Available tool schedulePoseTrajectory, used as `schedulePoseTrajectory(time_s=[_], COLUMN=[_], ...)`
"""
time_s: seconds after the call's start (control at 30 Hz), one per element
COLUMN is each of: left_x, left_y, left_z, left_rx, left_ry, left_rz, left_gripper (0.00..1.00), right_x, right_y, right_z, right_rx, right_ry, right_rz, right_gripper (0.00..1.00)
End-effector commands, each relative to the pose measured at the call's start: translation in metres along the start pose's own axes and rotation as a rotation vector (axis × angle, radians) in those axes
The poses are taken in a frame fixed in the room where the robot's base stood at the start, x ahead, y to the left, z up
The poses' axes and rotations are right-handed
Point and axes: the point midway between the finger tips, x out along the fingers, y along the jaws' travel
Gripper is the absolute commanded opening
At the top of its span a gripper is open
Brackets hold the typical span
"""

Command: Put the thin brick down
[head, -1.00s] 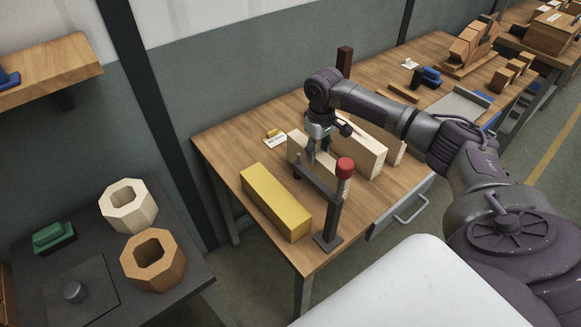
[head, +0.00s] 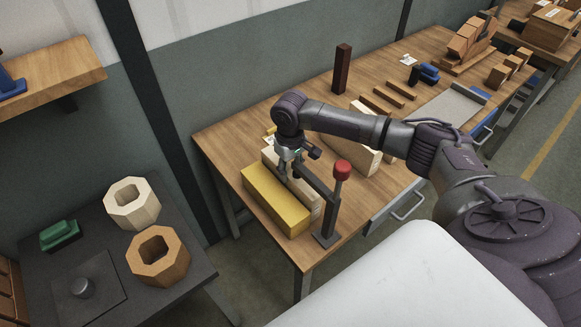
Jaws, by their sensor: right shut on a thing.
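The thin brick (head: 309,196) is a pale wooden slab on edge, right beside the long yellow block (head: 272,199) on the workbench. My right gripper (head: 290,170) points down over the middle of the thin brick and is shut on it. The fingertips are partly hidden by the stand's arm. I cannot tell whether the brick's underside rests on the bench or whether it touches the yellow block. My left gripper is out of view.
A dark metal stand with a red knob (head: 342,169) stands close in front of the thin brick. Pale bricks (head: 362,158) stand to the right, partly behind my arm. A tall dark brown block (head: 342,69) stands at the back. The bench's front left corner is clear.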

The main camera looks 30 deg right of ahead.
Motion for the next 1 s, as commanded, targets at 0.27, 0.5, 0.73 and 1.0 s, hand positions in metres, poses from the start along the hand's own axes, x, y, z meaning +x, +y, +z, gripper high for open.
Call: schedulePoseTrajectory(time_s=[0.27, 0.5, 0.73, 1.0], left_x=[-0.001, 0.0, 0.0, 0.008], left_y=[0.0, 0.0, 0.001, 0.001], left_z=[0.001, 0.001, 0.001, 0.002], left_rx=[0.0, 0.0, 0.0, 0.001], left_ry=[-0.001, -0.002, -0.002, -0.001], left_rz=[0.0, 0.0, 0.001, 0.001], left_gripper=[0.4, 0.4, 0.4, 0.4], right_x=[0.0, 0.002, 0.002, -0.03], right_y=[0.0, 0.0, 0.0, 0.001], right_z=[-0.001, 0.0, 0.0, -0.002], right_rx=[0.0, -0.001, -0.001, -0.002], right_ry=[0.003, 0.0, 0.0, 0.006], right_rz=[-0.001, 0.0, 0.0, 0.0], right_gripper=[0.0, 0.66, 0.66, 0.66])
